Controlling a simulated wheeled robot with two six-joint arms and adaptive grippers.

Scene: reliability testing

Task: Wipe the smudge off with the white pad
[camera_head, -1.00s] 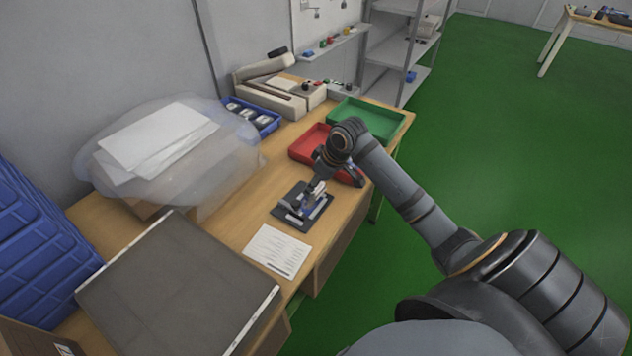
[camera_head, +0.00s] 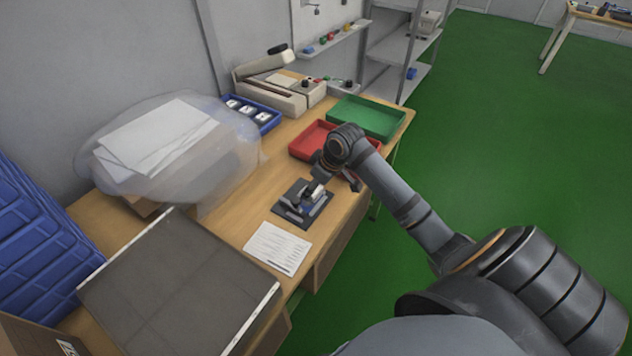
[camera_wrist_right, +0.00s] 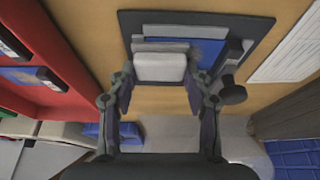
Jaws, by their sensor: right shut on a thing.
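The white pad (camera_wrist_right: 160,67) is between the fingertips of my right gripper (camera_wrist_right: 160,84) in the right wrist view. My right gripper (camera_head: 314,190) is shut on the pad, low over a dark fixture (camera_head: 290,214) on the bench. The fixture also shows in the wrist view (camera_wrist_right: 262,28), with a blue-faced part (camera_wrist_right: 205,62) in it. A faint brownish smudge (camera_wrist_right: 211,50) shows on that part, just right of the pad. The pad overlaps the part in the picture; I cannot tell whether it touches. My left gripper is not in view.
A white printed sheet (camera_head: 277,248) lies in front of the fixture. A red tray (camera_head: 309,139) and a green tray (camera_head: 368,117) stand behind it. A blue bin (camera_head: 262,117) holds several devices. A dark clamp (camera_wrist_right: 233,85) stands right of the pad.

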